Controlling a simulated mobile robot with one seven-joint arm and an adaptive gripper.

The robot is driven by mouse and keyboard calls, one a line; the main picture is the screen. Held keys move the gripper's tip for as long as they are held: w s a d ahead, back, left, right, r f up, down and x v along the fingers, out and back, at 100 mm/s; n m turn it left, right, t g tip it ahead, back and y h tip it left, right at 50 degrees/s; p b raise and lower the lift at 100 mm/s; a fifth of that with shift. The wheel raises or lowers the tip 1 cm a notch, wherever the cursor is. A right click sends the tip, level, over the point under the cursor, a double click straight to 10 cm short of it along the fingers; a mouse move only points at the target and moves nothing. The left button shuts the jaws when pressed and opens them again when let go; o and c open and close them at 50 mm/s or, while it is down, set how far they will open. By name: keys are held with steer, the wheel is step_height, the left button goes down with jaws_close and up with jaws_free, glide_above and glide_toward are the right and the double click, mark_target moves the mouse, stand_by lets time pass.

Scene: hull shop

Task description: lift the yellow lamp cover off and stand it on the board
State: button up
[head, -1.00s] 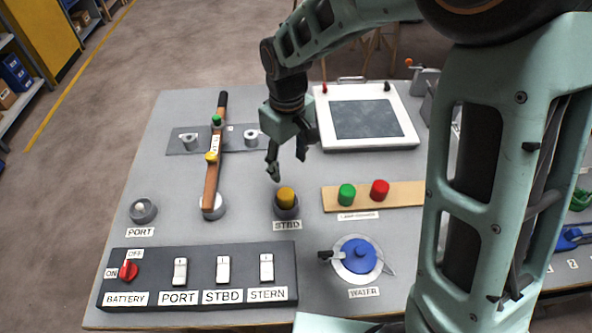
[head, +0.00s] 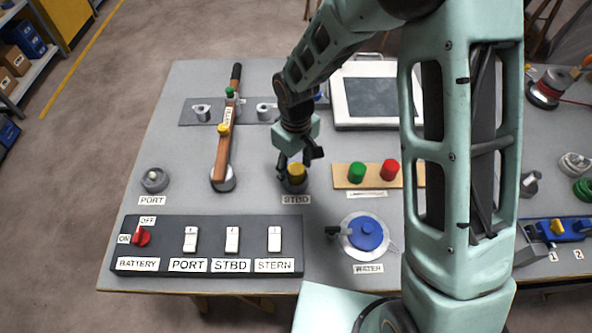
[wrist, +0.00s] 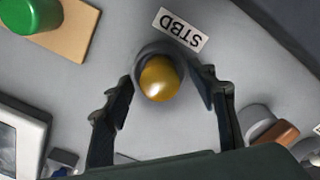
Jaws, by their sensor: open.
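The yellow lamp cover (head: 296,172) sits upright in its dark round base behind the STBD label. In the wrist view the yellow cover (wrist: 159,78) shows from above, inside a grey ring. My gripper (head: 298,168) is right over it, pointing down. In the wrist view my gripper (wrist: 168,88) is open, one finger on each side of the lamp, with nothing clearly held. The wooden board (head: 346,184) lies to the right of the lamp, with a green cover (head: 357,172) and a red cover (head: 389,170) standing on it.
A wooden lever (head: 224,150) stands left of the lamp. The switch panel (head: 207,285) lies in front, and a blue-capped WATER fitting (head: 366,236) is at front right. A white-framed screen (head: 378,97) is behind the board. A PORT lamp base (head: 154,180) is at far left.

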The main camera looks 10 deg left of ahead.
steer(key=shift+f, duration=0.1)
steer(key=shift+c, duration=0.2)
steer(key=c, duration=1)
steer(key=shift+o, duration=0.2)
steer(key=shift+r, duration=0.4)
step_height(320, 180, up, 2)
steer(key=shift+r, duration=0.1)
steer(key=s+a+r+b, duration=0.1)
steer(key=s+a+r, duration=0.8)
steer(key=s+r, duration=0.1)
steer(key=shift+s+a+b, duration=0.15)
steer(key=shift+s+b, duration=0.1)
steer(key=shift+b, duration=0.1)
